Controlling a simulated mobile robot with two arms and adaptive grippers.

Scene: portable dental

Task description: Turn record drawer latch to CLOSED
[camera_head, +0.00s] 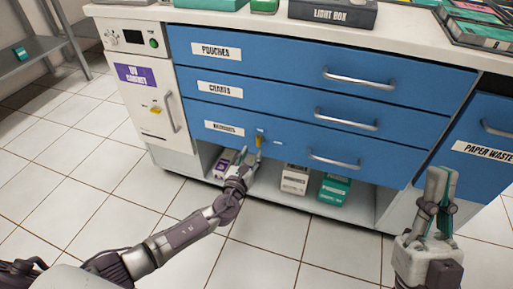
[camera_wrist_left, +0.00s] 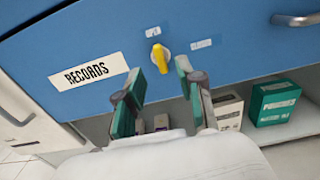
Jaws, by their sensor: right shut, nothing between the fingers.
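The blue records drawer (camera_head: 285,146) is the lowest of three, flush with the others, with a RECORDS label (camera_wrist_left: 89,72). Its yellow latch (camera_head: 259,139) stands close to upright; the left wrist view shows this latch (camera_wrist_left: 161,58) slightly tilted. One small label (camera_wrist_left: 153,31) sits above it and another (camera_wrist_left: 201,44) to its right, both too small to read. My left gripper (camera_head: 244,158) is just below the latch. In the left wrist view its fingers (camera_wrist_left: 159,76) are apart, with nothing between them. My right gripper (camera_head: 440,178) is shut and empty, right of the drawers.
The drawer handle (camera_head: 333,161) is right of the latch. Boxes (camera_head: 295,179) stand on the open shelf below. A white cabinet (camera_head: 150,95) with a purple label and yellow latch is at left. The paper waste door (camera_head: 485,140) is at right. The tiled floor in front is clear.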

